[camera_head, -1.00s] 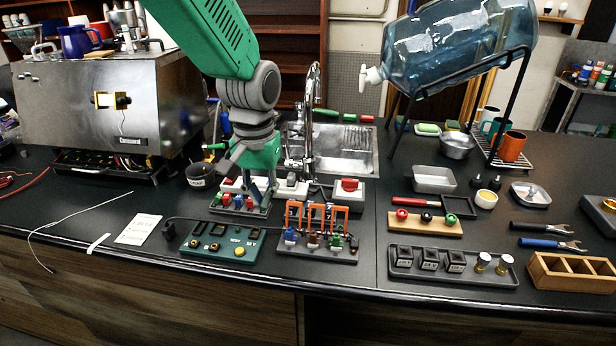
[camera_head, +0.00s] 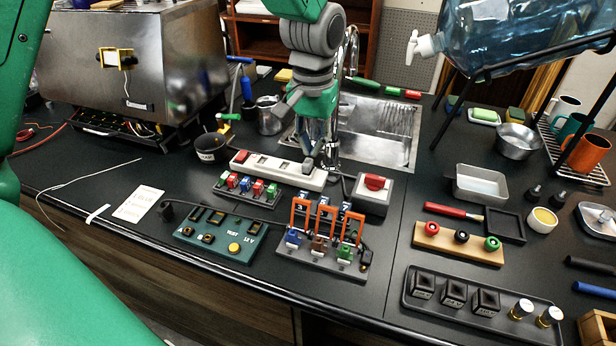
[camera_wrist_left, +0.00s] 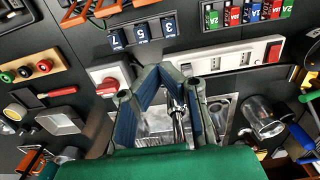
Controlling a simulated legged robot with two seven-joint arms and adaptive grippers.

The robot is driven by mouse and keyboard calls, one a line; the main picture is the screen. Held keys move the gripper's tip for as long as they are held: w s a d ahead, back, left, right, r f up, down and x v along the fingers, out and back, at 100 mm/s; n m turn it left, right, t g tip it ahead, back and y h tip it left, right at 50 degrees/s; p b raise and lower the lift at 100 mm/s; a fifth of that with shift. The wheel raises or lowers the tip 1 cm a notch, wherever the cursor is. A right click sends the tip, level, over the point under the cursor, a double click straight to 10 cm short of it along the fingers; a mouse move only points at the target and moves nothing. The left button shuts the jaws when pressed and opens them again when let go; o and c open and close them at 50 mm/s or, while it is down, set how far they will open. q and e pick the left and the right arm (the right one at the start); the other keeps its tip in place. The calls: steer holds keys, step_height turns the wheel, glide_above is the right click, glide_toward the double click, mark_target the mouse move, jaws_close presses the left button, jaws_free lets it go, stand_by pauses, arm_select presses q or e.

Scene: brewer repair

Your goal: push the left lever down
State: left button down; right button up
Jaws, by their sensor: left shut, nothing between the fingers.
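Three orange U-shaped levers stand upright in a row on a dark grey block near the counter's front edge. The left lever (camera_head: 294,214) is above a blue plug; the middle lever (camera_head: 318,218) and right lever (camera_head: 359,228) are beside it. Part of the orange levers (camera_wrist_left: 85,15) shows at the top of the left wrist view, cut off by the edge. My left gripper (camera_head: 310,163) points down behind the levers, over the right part of the white power strip (camera_head: 262,167). It is shut and empty, apart from the levers. In the left wrist view its fingers (camera_wrist_left: 160,72) meet. My right gripper is not visible.
Blue numbered tags (camera_wrist_left: 141,33) stand just behind the levers. A red switch box (camera_head: 372,192) is to their right, a green tester (camera_head: 218,234) to their left, with coloured fuses (camera_head: 246,185) behind it. A sink (camera_head: 385,125) lies beyond.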

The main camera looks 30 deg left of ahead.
arm_select(q)
step_height(320, 180, down, 9)
steer(key=shift+s+f, duration=0.15)
steer(key=shift+f, duration=0.05)
steer(key=shift+s+d+p, duration=0.1)
steer(key=shift+s+p, duration=0.2)
steer(key=shift+p, duration=0.1)
steer(key=shift+s+d+r+p, duration=0.15)
steer(key=shift+s+r, duration=0.05)
steer(key=shift+s, duration=0.35)
steer(key=shift+s+d+r+p, duration=0.1)
steer(key=shift+s+r+p, duration=0.1)
steer(key=shift+s, duration=0.3)
steer(key=shift+s+d+r, duration=0.1)
steer(key=shift+s+r, duration=0.1)
steer(key=shift+s, duration=0.35)
steer(key=shift+w+f, duration=0.1)
steer(key=shift+w, duration=0.1)
